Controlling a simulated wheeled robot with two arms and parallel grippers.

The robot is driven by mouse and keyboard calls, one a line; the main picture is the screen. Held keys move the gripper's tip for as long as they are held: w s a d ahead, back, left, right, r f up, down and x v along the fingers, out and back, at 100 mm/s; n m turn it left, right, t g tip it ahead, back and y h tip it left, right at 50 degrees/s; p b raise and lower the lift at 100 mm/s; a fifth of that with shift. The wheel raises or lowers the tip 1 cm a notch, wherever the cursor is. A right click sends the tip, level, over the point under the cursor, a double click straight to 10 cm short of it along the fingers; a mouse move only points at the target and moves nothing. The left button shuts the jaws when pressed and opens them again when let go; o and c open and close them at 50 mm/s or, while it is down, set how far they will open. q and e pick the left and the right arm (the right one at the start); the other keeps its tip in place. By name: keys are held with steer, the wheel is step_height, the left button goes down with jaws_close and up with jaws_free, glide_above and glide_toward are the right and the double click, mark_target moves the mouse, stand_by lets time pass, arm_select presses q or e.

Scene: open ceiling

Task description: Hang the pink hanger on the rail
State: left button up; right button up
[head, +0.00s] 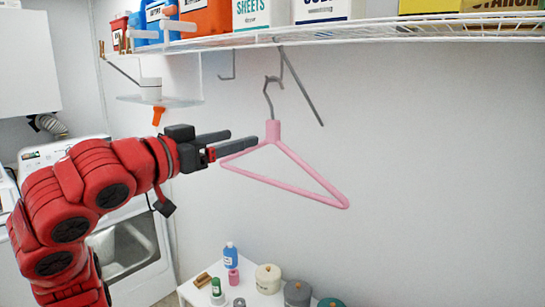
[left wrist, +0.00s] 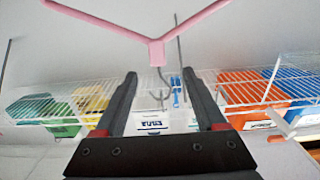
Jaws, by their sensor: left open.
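The pink hanger (head: 297,176) is upright below the wire shelf, its grey hook (head: 268,95) pointing up beside a diagonal grey brace. I cannot tell whether the hook rests on anything. My left gripper (head: 228,140) is open, its fingers pointing right toward the hanger's pink neck (head: 273,131). In the left wrist view the hanger (left wrist: 156,52) shows beyond the open fingertips (left wrist: 158,75), its neck lined up with the gap between them, with nothing clearly gripped. The front wire of the shelf (head: 400,30) runs across the top; no separate rail can be made out.
Boxes (head: 262,12) and bottles stand on the wire shelf. A clear small shelf (head: 185,101) is on the wall at left. A white table (head: 255,297) with jars and bottles is below. A white washer (head: 125,245) is at left. The wall at right is clear.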

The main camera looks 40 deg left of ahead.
mark_target(269, 128)
arm_select(q)
steer(key=w+p, duration=0.1)
steer(key=w, duration=0.2)
steer(key=w+p, duration=0.1)
steer(key=w, duration=0.2)
steer(key=w+p, duration=0.1)
steer(key=w, duration=0.2)
steer(key=shift+w+d+p, duration=0.3)
steer(key=shift+w+d, duration=0.1)
steer(key=shift+w+d+r+p, duration=0.1)
steer(key=shift+w+r+p, duration=0.05)
steer(key=shift+w+p, duration=0.2)
steer(key=w+p, duration=0.1)
steer(key=w, duration=0.1)
steer(key=w+p, duration=0.1)
steer(key=w, duration=0.1)
steer(key=shift+w+d+p, duration=0.1)
steer(key=shift+d+p, duration=0.2)
steer(key=shift+d, duration=0.05)
jaws_close()
